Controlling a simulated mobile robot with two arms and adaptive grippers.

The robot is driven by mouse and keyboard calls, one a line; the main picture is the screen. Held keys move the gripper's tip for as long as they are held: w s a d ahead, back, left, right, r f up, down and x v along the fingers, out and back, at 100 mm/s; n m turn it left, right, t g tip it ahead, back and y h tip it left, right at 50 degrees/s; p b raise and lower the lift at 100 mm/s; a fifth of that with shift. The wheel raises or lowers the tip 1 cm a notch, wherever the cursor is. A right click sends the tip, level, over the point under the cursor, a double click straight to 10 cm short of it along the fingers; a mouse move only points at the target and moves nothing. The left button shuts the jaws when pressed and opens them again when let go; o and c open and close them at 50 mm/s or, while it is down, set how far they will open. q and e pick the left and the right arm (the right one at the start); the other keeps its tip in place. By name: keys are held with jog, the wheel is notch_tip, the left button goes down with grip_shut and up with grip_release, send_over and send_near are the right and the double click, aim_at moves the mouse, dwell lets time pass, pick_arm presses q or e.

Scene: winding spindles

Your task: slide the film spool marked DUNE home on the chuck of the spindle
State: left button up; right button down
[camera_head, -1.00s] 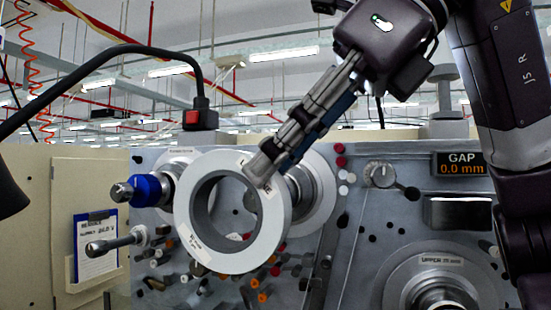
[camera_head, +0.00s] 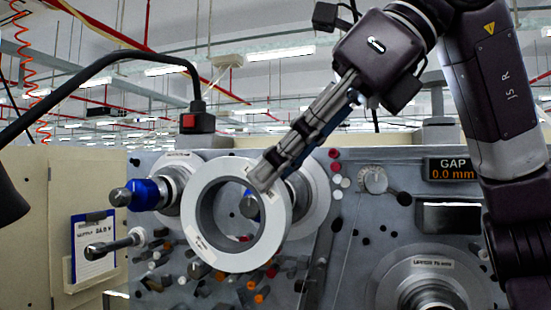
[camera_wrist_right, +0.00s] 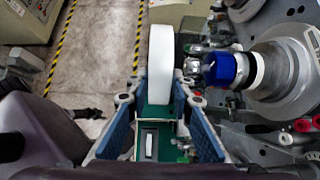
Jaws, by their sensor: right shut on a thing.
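The film spool (camera_head: 276,228) is a thick pale-grey ring with a wide open bore; its small labels are too small to read, so I cannot confirm DUNE. My right gripper (camera_head: 264,179) is shut on its upper right rim and holds it upright in front of the machine panel. In the right wrist view the spool (camera_wrist_right: 160,62) stands edge-on between the fingers (camera_wrist_right: 158,115). A spindle with a blue chuck (camera_head: 147,191) juts out left of the spool. A second spindle's flange (camera_head: 318,195) is partly hidden behind the spool; something blue shows through the bore. The spool looks apart from both.
A roller on an arm (camera_head: 110,246) sticks out at lower left. A GAP display (camera_head: 452,169) and another spindle (camera_head: 430,285) are at right.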

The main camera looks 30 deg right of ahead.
jog(key=shift+w+d+p, duration=0.2)
jog(key=shift+w+d, duration=2.35)
jog(key=shift+d, duration=0.3)
jog(key=shift+w+d+p, duration=0.15)
jog(key=shift+w+d, duration=2.35)
jog(key=shift+d, duration=0.3)
jog(key=shift+r, duration=0.15)
jog(key=shift+d, duration=0.15)
